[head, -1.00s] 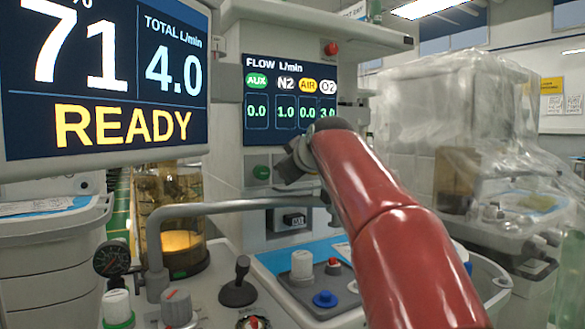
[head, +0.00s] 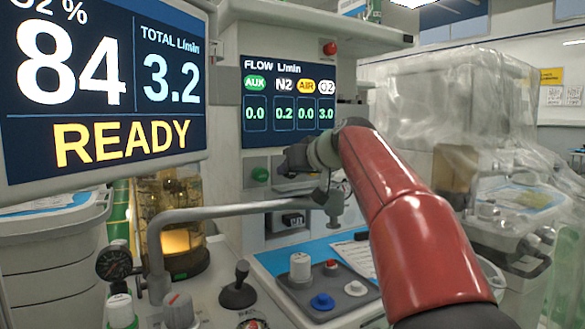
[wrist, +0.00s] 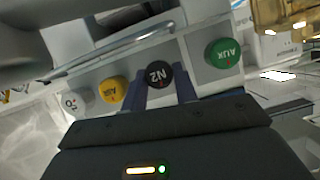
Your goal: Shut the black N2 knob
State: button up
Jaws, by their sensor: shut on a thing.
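The black N2 knob (wrist: 158,75) is between the two fingers of my gripper (wrist: 161,84) in the wrist view. In the head view my gripper (head: 297,158) is at the knob row below the flow display (head: 290,100), and I cannot make out the N2 knob there. The display reads N2 0.2, AUX 0.0, AIR 0.0 and O2 3.0.
The green AUX knob (wrist: 223,53) is on one side of N2; the yellow AIR knob (wrist: 112,90) and white O2 knob (wrist: 79,102) are on the other. A grey rail (head: 230,212) runs in front, below my gripper. A plastic-covered cart (head: 455,110) stands at right.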

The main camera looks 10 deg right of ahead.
jog(key=shift+f, duration=0.1)
dwell(0.3)
jog(key=o, duration=1)
jog(key=b+v, duration=0.1)
jog(key=v, duration=0.6)
jog(key=shift+s+d, duration=0.2)
jog(key=shift+s, duration=0.1)
